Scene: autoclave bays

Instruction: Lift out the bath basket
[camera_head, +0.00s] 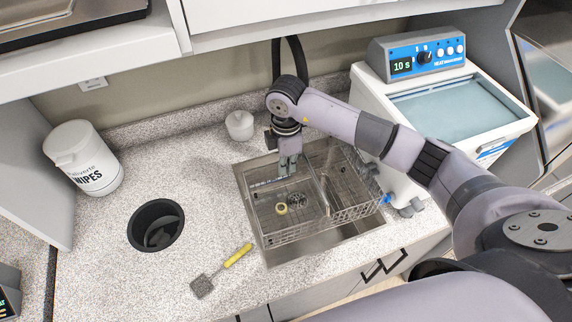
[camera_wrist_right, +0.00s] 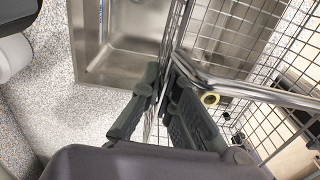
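A wire basket (camera_head: 350,213) sits in or just over the steel sink (camera_head: 310,250) in the head view. I cannot tell whether it touches the sink floor. Small items lie inside it, among them a yellowish ring (camera_head: 281,209). My right gripper (camera_head: 288,168) points down at the basket's back left side. In the right wrist view its fingers (camera_wrist_right: 164,80) straddle the basket's wire wall (camera_wrist_right: 235,85) just at the rim, and look closed on it. The heated bath (camera_head: 440,100) with a blue control panel reading 10 s stands at the right. My left gripper is out of view.
A yellow-handled brush (camera_head: 237,256) lies on the speckled counter left of the sink. A round dark hole (camera_head: 156,225), a wipes tub (camera_head: 84,160) and a small white jar (camera_head: 239,125) are further left and behind. A black faucet (camera_head: 290,60) rises behind my wrist.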

